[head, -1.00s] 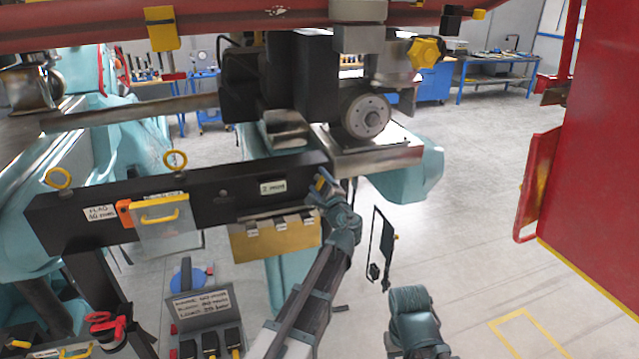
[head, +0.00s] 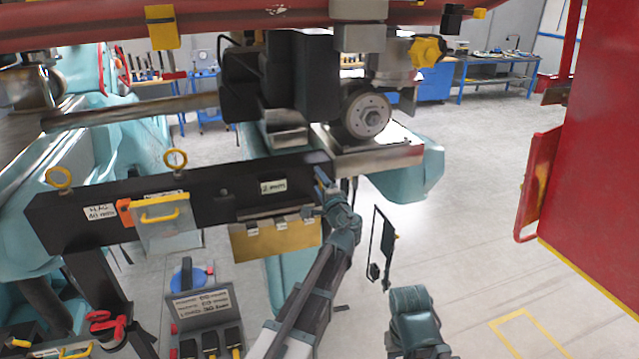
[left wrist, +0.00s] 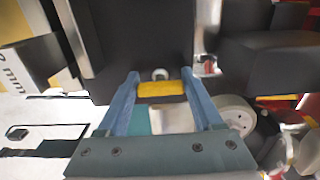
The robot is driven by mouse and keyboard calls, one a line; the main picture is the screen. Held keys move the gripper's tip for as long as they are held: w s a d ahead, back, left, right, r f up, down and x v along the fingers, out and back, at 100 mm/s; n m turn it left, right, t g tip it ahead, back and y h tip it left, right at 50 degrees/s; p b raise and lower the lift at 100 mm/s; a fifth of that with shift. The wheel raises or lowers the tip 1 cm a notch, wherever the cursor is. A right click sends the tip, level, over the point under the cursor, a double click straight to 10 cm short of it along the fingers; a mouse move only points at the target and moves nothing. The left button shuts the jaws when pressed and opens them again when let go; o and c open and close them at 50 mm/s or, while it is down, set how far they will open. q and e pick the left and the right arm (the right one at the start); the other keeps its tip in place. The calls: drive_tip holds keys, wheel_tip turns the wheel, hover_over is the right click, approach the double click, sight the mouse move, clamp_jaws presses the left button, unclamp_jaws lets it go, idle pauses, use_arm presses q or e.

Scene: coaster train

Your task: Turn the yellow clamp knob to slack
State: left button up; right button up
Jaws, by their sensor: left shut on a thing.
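My left gripper (head: 322,178) is at the right end of the black beam (head: 215,203) in the head view. In the left wrist view, its two blue fingers (left wrist: 162,88) are shut on a yellow knob (left wrist: 160,90), one finger at each side. The knob sits against the dark face of the beam, with a small round pale end above it. In the head view the gripper and beam hide this knob. Another yellow knob (head: 427,51) shows at the upper right, away from the gripper. My right gripper's fingers are not in view.
A grey wheel (head: 366,115) and metal block sit just above the gripper. A brass-coloured plate (head: 275,239) hangs below the beam. A dark frame (head: 382,245) hangs to the right. A red panel (head: 590,150) stands at far right, with open floor before it.

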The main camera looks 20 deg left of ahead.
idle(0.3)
use_arm(q)
drive_tip(key=o, duration=1.4)
drive_tip(key=shift+c, duration=0.2)
drive_tip(key=v, duration=1.3)
drive_tip(key=shift+s+d, duration=0.25)
drive_tip(key=shift+s, duration=0.1)
drive_tip(key=shift+f, duration=0.1)
